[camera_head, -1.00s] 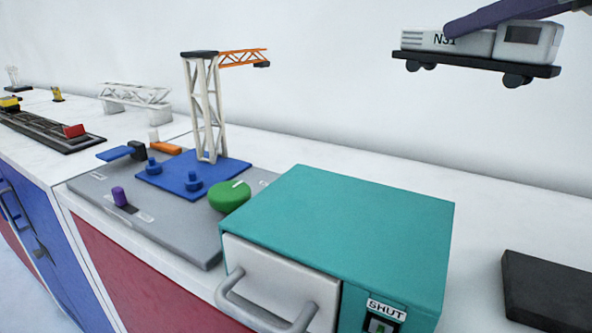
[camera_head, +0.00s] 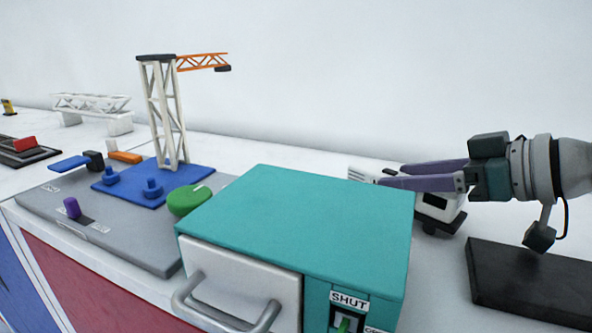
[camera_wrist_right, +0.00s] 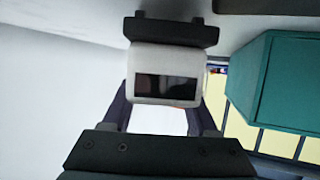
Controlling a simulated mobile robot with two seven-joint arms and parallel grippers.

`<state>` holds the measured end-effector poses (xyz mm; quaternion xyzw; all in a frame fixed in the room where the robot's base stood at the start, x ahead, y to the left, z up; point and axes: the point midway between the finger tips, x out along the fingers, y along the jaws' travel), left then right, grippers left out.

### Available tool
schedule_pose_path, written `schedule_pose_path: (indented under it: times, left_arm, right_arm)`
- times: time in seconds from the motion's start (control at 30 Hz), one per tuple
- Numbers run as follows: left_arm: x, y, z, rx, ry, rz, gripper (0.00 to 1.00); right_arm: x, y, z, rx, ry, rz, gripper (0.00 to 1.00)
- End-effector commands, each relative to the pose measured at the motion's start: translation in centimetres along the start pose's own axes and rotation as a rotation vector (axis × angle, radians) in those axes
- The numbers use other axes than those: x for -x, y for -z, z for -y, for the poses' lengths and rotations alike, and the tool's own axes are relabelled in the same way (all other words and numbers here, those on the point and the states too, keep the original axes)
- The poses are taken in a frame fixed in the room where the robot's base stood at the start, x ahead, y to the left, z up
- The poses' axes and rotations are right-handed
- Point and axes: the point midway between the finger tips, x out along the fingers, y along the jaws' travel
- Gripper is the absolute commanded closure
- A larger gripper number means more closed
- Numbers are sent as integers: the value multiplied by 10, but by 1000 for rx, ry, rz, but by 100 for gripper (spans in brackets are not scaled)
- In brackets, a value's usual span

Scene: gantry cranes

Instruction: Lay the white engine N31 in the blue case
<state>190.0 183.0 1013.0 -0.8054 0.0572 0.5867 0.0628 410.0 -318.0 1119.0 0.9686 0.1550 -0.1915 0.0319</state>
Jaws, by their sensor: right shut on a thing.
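The white engine (camera_head: 440,206), with a dark window and black underframe, is at the right in the head view, partly hidden behind the teal box. Its N31 marking does not show now. My right gripper (camera_head: 392,175) comes in from the right and is shut on the engine. In the right wrist view the engine (camera_wrist_right: 147,58) sits between the fingers, its black underframe toward the top of the picture. I cannot tell whether it touches the counter. I cannot make out a blue case for certain. My left gripper is not in view.
The teal box (camera_head: 300,215) with a grey handled door and SHUT label stands in front of the engine. A black slab (camera_head: 530,285) lies at the right. A crane (camera_head: 165,110) on a blue plate and a green knob (camera_head: 189,200) are left of the box.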

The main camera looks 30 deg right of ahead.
Motion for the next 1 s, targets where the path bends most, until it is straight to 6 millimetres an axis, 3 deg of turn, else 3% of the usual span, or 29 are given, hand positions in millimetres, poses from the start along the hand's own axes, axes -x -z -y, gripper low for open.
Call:
schedule_pose_path:
  times: [0.33, 0.37, 0.6, 1.0]
  left_arm:
    - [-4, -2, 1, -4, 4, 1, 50]
    - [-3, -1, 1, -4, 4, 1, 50]
    - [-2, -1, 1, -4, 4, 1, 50]
    - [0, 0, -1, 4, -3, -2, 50]
  right_arm:
    - [-2, -3, 0, 2, -1, -3, 100]
    - [-1, -2, 0, 1, 0, -1, 38]
    - [-1, -2, 0, 1, 0, -1, 12]
    - [6, 0, 0, 1, -1, 0, 11]
